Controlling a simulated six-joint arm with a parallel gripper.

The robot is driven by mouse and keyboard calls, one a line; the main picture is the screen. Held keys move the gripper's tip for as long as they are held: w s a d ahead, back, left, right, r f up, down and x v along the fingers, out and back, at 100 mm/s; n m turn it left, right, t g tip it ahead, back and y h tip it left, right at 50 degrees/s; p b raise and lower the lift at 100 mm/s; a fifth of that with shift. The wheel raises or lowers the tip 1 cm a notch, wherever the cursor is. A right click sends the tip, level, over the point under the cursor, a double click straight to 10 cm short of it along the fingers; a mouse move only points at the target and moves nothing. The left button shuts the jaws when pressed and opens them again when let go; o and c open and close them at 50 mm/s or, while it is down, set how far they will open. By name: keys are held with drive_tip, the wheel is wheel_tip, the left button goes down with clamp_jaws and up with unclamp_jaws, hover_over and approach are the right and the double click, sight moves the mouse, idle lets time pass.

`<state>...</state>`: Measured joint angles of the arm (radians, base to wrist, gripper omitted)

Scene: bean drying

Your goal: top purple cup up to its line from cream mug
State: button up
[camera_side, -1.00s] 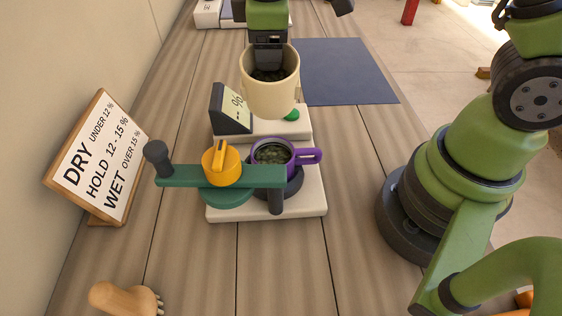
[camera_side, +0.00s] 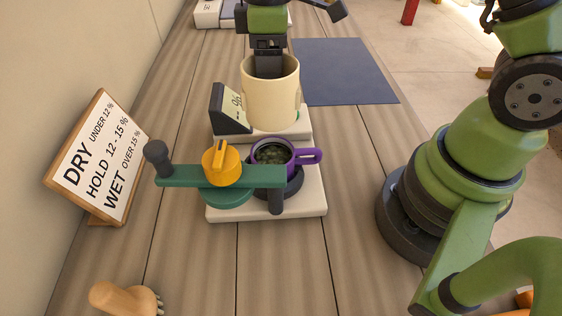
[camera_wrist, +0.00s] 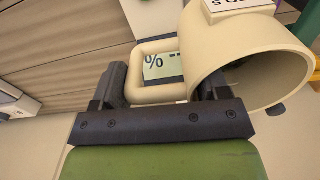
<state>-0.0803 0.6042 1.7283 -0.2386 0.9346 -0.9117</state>
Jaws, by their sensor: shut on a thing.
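The purple cup (camera_side: 288,141) sits on the front part of the white device, with dark green beans inside. Its fill line cannot be made out.
A green lever arm (camera_side: 262,176) with a yellow knob (camera_side: 222,163) crosses in front of the purple cup. A display (camera_side: 230,108) stands left of the mug. A sign (camera_side: 97,157) and a wooden-handled brush (camera_side: 125,299) are at left. A blue mat (camera_side: 345,72) lies clear behind.

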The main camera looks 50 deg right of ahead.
drive_tip(key=s+r, duration=0.1)
drive_tip(key=s+d+r, duration=0.1)
drive_tip(key=s, duration=0.1)
drive_tip(key=s+d+r, duration=0.1)
drive_tip(key=shift+s, duration=0.3)
drive_tip(key=shift+d, duration=0.1)
drive_tip(key=s+d+r, duration=0.2)
drive_tip(key=s+r, duration=0.1)
drive_tip(key=s, duration=0.3)
drive_tip(key=shift+s+d, duration=0.2)
drive_tip(key=shift+d, duration=0.2)
drive_tip(key=shift+d, duration=0.1)
idle(0.3)
